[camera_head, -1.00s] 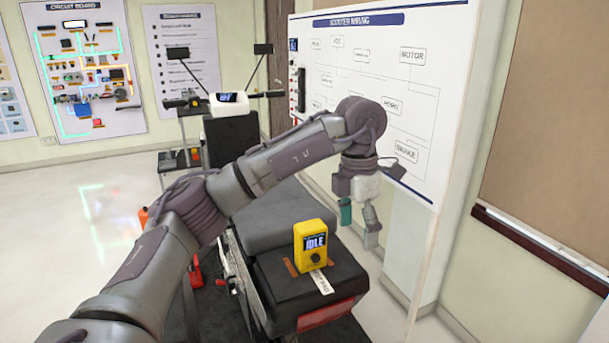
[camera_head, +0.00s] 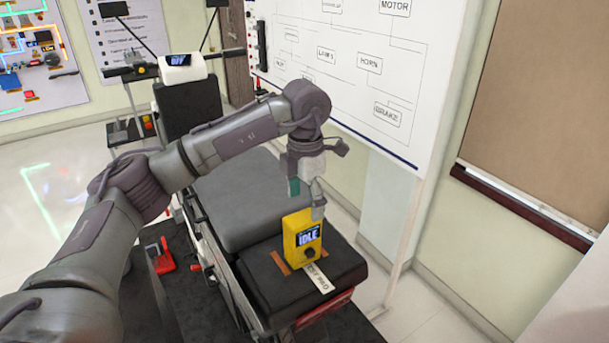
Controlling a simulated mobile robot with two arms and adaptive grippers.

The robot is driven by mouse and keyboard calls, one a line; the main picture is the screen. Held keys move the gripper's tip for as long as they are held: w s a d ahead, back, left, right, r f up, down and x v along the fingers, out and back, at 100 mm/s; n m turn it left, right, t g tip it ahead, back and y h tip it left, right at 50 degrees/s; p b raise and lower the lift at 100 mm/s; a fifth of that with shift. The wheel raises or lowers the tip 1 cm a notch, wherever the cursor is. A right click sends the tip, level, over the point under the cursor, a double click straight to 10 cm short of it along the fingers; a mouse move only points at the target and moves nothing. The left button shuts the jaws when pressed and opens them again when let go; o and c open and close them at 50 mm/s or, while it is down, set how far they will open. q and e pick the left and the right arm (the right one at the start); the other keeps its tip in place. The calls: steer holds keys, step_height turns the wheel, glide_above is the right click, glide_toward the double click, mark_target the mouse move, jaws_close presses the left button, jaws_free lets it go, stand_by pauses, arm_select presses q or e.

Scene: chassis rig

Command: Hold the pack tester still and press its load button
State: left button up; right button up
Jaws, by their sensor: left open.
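The pack tester (camera_head: 301,238) is a yellow box standing upright on a black padded seat (camera_head: 262,290). Its screen reads IDLE, and a dark round button (camera_head: 310,253) sits below the screen. My left gripper (camera_head: 306,200) points down just above and behind the tester's top, with its fingers apart and nothing between them. One finger is close to the tester's upper right edge; I cannot tell whether it touches. My right gripper is not in view.
A large wiring board (camera_head: 340,85) stands close behind and to the right. A scooter console (camera_head: 183,68) with a screen is at the back left. A red object (camera_head: 160,255) lies left of the seat.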

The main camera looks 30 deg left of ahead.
mark_target(304, 216)
arm_select(q)
step_height(304, 216, down, 6)
steer(key=shift+a+r+p, duration=0.1)
steer(key=shift+p, duration=0.7)
steer(key=shift+f, duration=0.8)
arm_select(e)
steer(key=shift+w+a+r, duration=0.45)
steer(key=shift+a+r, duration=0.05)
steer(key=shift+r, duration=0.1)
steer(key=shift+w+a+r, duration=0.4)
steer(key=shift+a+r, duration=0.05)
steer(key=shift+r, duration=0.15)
arm_select(q)
steer(key=c, duration=1.5)
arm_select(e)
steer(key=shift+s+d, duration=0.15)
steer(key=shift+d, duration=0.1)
arm_select(q)
steer(key=shift+o, duration=0.2)
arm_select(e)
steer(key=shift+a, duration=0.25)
